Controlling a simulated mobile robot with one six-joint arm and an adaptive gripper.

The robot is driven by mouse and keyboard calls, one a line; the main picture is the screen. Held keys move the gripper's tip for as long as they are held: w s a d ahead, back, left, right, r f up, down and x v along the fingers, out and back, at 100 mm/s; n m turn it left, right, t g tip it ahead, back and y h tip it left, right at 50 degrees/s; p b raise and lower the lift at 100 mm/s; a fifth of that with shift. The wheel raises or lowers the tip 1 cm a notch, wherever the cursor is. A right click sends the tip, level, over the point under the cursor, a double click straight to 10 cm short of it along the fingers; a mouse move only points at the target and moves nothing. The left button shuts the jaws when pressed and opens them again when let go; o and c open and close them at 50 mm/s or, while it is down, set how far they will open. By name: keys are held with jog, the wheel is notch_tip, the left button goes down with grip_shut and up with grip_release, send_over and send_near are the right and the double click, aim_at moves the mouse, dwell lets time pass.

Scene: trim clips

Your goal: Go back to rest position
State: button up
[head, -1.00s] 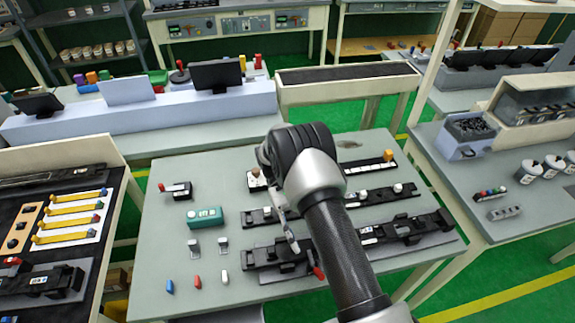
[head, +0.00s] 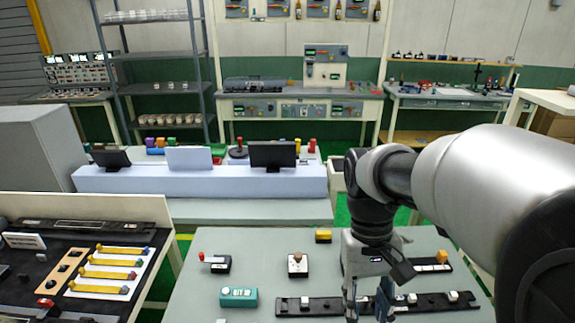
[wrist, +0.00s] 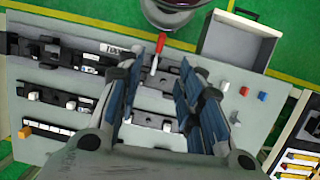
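My gripper (head: 368,308) hangs pointing down over the grey bench (head: 230,245) in the head view, its lower end close to the picture's bottom edge. In the wrist view my gripper (wrist: 160,90) has its blue-padded fingers spread apart, with nothing held between them. A black trim strip with white clips (head: 322,304) lies on the bench, partly hidden behind the gripper. Another black strip with an orange block (head: 441,257) is to the right. A red-handled tool (wrist: 157,55) shows beyond the fingers in the wrist view.
A teal box (head: 238,296), a red-lever switch (head: 215,263), a white-topped button box (head: 297,264) and a yellow block (head: 323,236) sit on the bench. Left is a table with yellow strips (head: 112,262). In the wrist view an open grey bin (wrist: 238,45) stands beside the bench.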

jog(key=s+r+t+b, duration=0.1)
jog(key=s+r+t, duration=0.1)
jog(key=s+t, duration=0.6)
jog(key=shift+s+d+y, duration=0.25)
jog(key=shift+s+y, duration=0.05)
jog(key=shift+s, duration=0.35)
jog(key=shift+d+m, duration=0.1)
jog(key=shift+m, duration=0.2)
